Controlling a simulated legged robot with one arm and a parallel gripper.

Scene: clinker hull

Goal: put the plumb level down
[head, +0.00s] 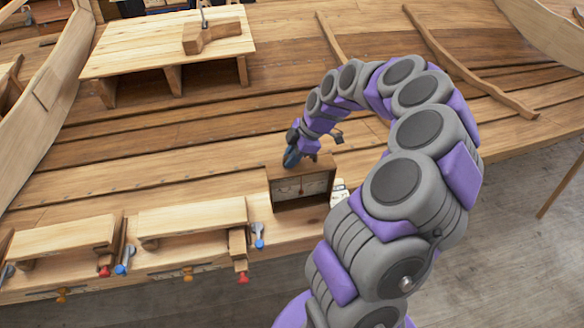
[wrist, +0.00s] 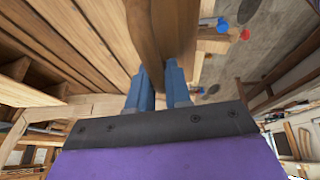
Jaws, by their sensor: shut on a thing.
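The plumb level (head: 302,187) is a brown wooden box-like frame with a pale dial face. In the head view it is upright at the near edge of the planked hull, below my gripper (head: 302,158). I cannot tell whether its base touches the planks. In the wrist view the blue fingers of my gripper (wrist: 161,85) are closed on the top of the brown wooden level (wrist: 165,35). Its dial face is hidden in that view.
A wooden bench (head: 165,60) with a wooden tool (head: 212,36) on it stands at the upper left. Low wooden platforms (head: 192,218) with red and blue clamps (head: 259,236) line the near edge at left. A small white object (head: 339,192) is right of the level. Planks behind it are clear.

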